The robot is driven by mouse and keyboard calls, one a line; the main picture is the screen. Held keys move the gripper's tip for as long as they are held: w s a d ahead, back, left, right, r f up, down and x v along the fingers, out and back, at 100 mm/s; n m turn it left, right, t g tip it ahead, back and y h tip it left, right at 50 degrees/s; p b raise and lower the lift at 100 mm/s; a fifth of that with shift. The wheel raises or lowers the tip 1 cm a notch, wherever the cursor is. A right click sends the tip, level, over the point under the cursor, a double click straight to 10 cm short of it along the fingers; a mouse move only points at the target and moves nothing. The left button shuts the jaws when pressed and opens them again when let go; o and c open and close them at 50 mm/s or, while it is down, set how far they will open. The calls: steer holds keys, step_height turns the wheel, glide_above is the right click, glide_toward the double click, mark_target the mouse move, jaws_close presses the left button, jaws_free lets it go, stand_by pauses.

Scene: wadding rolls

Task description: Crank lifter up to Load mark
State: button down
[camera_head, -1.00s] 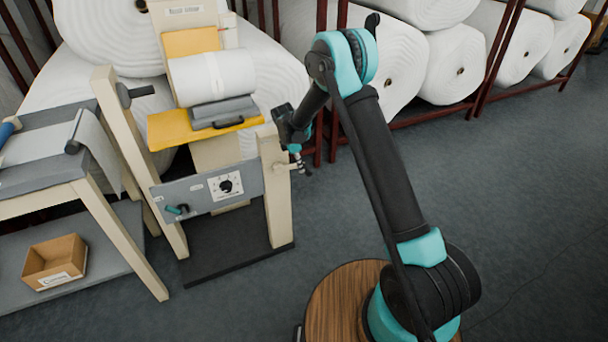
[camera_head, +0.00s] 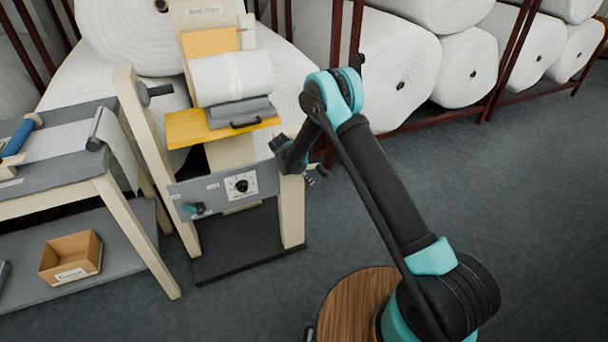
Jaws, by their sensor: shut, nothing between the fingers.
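The lifter is a cream frame with a yellow platform (camera_head: 186,132), which carries a grey cradle (camera_head: 222,109) and a white wadding roll (camera_head: 232,78). The platform sits above the grey front panel (camera_head: 212,194), which has a round dial (camera_head: 241,186) and a teal knob (camera_head: 194,208). My gripper (camera_head: 314,175) is shut and empty, small in view, at the outer side of the lifter's right post (camera_head: 291,215). The crank is hidden behind my wrist or too small to make out. I cannot tell whether my gripper touches it. No Load mark is readable.
A grey workbench (camera_head: 55,190) stands at left, with a cardboard box (camera_head: 72,257) on its lower shelf. Large white rolls (camera_head: 400,80) lie on dark red racks behind. The grey floor (camera_head: 500,220) at right is clear.

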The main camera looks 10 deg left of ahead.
steer(key=shift+w+d+r, duration=0.4)
steer(key=shift+d+r, duration=0.2)
steer(key=shift+r, duration=0.1)
steer(key=shift+w+d+r, duration=0.4)
steer(key=shift+d+r, duration=0.15)
steer(key=shift+r, duration=0.1)
steer(key=shift+w+d+r, duration=0.1)
steer(key=shift+d+r, duration=0.05)
steer(key=shift+r, duration=0.25)
steer(key=shift+w+d+r, duration=0.1)
steer(key=shift+d+r, duration=0.05)
steer(key=shift+r, duration=0.25)
